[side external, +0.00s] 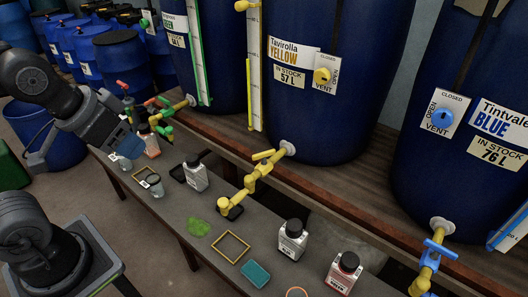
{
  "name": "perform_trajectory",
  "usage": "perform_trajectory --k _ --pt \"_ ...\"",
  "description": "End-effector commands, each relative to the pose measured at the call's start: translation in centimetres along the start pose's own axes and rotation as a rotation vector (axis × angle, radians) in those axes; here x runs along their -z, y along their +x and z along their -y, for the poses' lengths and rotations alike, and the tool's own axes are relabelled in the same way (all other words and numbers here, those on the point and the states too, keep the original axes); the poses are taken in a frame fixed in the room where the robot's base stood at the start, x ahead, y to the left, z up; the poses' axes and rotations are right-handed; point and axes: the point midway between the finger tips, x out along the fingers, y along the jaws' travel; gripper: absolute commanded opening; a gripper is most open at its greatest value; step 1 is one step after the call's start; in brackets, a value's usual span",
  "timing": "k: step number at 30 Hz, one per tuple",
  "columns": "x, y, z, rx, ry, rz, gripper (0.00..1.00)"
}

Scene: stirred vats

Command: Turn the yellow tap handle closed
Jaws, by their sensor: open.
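The yellow tap (252,180) comes out of the low front of the Tavirolla Yellow vat (340,110) and its spout points down to the left over the bench. Its yellow handle (262,155) sits on top, near the vat end of the pipe. I cannot tell from its angle whether the tap is open. My gripper (124,150) is at the left, over the bench's far end near the green tap, well apart from the yellow handle. Its jaws are open; the fingers are small and partly hidden among the bottles and glassware there.
A green tap (165,130) stands near my gripper. White bottles (195,176) (292,240), a green puddle (198,228), a yellow square frame (231,246) and a teal sponge (256,273) are on the grey bench. A blue tap (436,258) is at the right.

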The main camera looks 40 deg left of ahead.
Motion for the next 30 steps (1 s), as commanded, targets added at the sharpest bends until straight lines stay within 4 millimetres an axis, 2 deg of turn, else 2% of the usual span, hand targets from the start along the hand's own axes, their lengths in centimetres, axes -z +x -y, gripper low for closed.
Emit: perform_trajectory --k 1,5,8,14,17,23,27,30 --pt "0.1 0.0 0.0 0.000 -0.001 0.000 0.48" --pt "1.4 -0.1 0.0 0.001 -0.031 0.016 0.61" --pt "4.2 0.0 0.1 0.004 -0.095 0.047 0.70" --pt "11.7 1.8 0.3 0.022 -0.281 0.130 0.89" --pt "15.3 3.8 0.4 0.037 -0.376 0.171 0.99" --pt "21.4 9.5 0.7 0.077 -0.564 0.250 1.00" --pt "24.6 14.6 1.0 0.115 -0.695 0.302 1.00" --pt "26.2 18.8 1.2 0.146 -0.788 0.339 1.00"
